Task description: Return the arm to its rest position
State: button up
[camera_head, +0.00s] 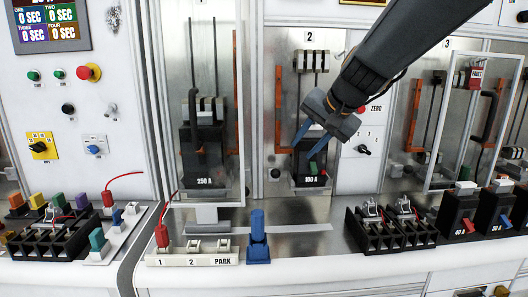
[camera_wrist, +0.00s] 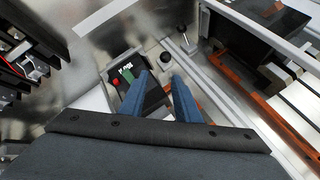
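My arm comes in from the top right of the head view, with my gripper (camera_head: 304,149) in front of bay 2. Its two blue fingers are apart, and I see nothing held between them. The black 100 A breaker (camera_head: 312,181) stands in bay 2 just behind the fingertips, which partly cover it. In the wrist view the fingers of my gripper (camera_wrist: 160,80) are spread. The breaker (camera_wrist: 126,98), with a red and a green button on its face, lies beside and behind the left finger. I cannot tell whether a finger touches it.
A clear door (camera_head: 212,120) stands before the 250 A breaker (camera_head: 203,168) at left. Another framed door (camera_head: 470,125) stands at right. On the ledge are a blue post (camera_head: 258,238), a PARK strip (camera_head: 187,259) with a red plug, and black fuse blocks (camera_head: 388,230).

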jog(key=s+d+f+n+g+h+b, duration=0.1)
jog(key=s+d+f+n+g+h, duration=0.2)
jog(key=s+f, duration=0.9)
jog(key=s+d+f+n+g+h, duration=0.1)
jog(key=s+d+f+n+g, duration=0.3)
jog(key=s+f, duration=0.75)
jog(key=a+f+n+b, duration=0.2)
jog(key=a+f+b, duration=0.3)
jog(key=f+b, duration=0.6)
jog(key=a+f+n+b, duration=0.1)
jog(key=a+f+b, duration=0.5)
jog(key=f+b, duration=0.45)
jog(key=a+f+n+b, duration=0.2)
jog(key=a+f+b, duration=0.3)
jog(key=f+b, duration=0.6)
jog(key=d+r+m+p, duration=0.3)
jog(key=d+r+p, duration=0.5)
jog(key=r+p, duration=0.3)
jog(key=s+d+r+m+p, duration=0.1)
jog(key=d+r+m+p, duration=0.2)
jog(key=d+r+p, duration=0.6)
notch_tip(320, 180, up, 3)
jog(key=p, duration=0.5)
jog(key=shift+s+d, duration=0.15)
jog(key=shift+s, duration=0.05)
jog(key=shift+d, duration=0.1)
